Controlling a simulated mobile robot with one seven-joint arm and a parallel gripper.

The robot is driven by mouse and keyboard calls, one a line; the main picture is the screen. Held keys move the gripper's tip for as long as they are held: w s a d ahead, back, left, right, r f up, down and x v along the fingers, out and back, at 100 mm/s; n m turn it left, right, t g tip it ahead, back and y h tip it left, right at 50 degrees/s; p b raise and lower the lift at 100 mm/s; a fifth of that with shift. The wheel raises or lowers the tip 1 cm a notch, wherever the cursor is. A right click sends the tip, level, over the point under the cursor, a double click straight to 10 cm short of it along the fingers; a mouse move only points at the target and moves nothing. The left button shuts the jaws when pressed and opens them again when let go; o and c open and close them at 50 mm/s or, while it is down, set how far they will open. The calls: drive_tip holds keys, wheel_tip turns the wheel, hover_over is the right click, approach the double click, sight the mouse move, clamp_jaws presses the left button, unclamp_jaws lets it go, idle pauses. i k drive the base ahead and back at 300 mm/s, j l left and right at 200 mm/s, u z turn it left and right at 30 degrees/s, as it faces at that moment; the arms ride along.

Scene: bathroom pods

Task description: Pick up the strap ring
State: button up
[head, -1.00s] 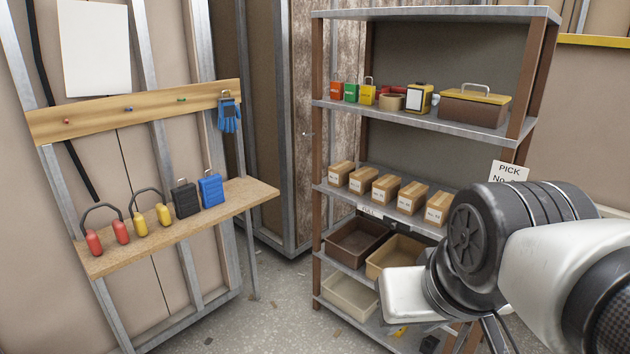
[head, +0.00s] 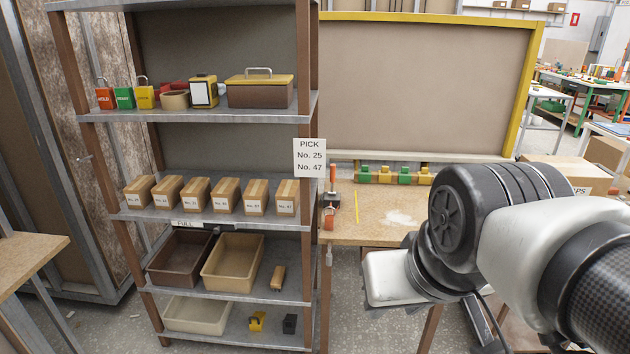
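I cannot surely make out the strap ring. A tan ring-shaped roll (head: 175,100) lies on the upper shelf, between the yellow padlock and a yellow-and-black case; I cannot tell whether it is the strap ring. My arm (head: 500,220) reaches in from the right, in front of the workbench. Its white and black links show, but the gripper's fingertips do not. The arm hides part of the bench's right side.
The shelf rack (head: 210,215) holds a brown toolbox (head: 260,93), several cartons (head: 225,195), a dark bin (head: 180,258) and a tan bin (head: 232,262). The workbench (head: 375,228) right of it carries an orange-handled tool (head: 332,182). A PICK sign (head: 309,158) hangs on the rack's post.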

sight(329, 219)
drive_tip(key=i+j+z, duration=0.35)
drive_tip(key=i+j, duration=0.15)
drive_tip(key=j, duration=0.15)
drive_tip(key=i+j+z, duration=0.2)
drive_tip(key=j, duration=0.15)
drive_tip(key=i+j+z, duration=0.2)
drive_tip(key=j, duration=0.2)
drive_tip(key=i+j+z, duration=0.15)
drive_tip(key=j, duration=0.25)
